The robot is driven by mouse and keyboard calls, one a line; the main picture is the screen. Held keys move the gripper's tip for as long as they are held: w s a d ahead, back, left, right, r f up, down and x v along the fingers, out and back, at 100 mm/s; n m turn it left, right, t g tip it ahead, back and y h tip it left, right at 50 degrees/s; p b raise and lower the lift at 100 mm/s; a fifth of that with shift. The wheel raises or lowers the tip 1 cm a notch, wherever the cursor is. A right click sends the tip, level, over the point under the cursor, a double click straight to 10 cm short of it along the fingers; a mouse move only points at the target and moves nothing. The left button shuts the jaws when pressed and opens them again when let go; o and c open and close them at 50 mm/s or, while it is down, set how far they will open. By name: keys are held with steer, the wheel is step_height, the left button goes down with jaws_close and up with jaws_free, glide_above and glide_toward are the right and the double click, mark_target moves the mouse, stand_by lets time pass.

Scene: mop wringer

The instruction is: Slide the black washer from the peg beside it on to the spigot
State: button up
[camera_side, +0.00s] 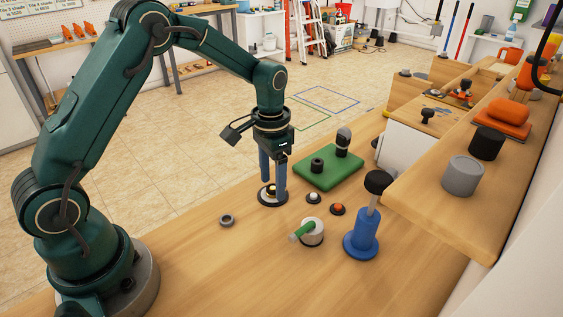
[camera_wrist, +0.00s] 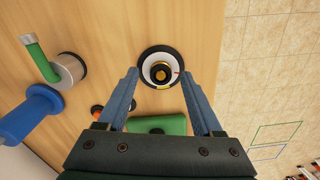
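My gripper (camera_side: 272,186) points straight down, its two blue fingers apart. Below and between the fingertips is a round base with a black outer ring (camera_side: 264,201), a white ring inside it and a brass centre post. In the wrist view this black ring (camera_wrist: 143,77) lies just beyond the fingertips (camera_wrist: 161,76), with nothing gripped. I cannot tell whether the black ring is a loose washer or part of the base. A black ring-like piece (camera_side: 317,165) stands on the green block (camera_side: 330,178), beside a dark post with a grey top (camera_side: 343,141).
Two small dark discs, one white-topped (camera_side: 313,198) and one orange-topped (camera_side: 338,209), lie right of my gripper. A raised shelf (camera_side: 430,190) bounds the right.

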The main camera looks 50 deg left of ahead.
step_height(320, 180, up, 5)
steer(key=shift+f, duration=0.1)
steer(key=s+d+r+t, duration=0.2)
steer(key=s+r+t, duration=0.3)
steer(key=r, duration=0.7)
steer(key=s+d+f+n, duration=0.1)
steer(key=s+f+n, duration=0.1)
steer(key=s, duration=1)
steer(key=shift+s+d+f+t, duration=0.2)
steer(key=shift+s+f+t, duration=0.1)
steer(key=shift+f, duration=0.2)
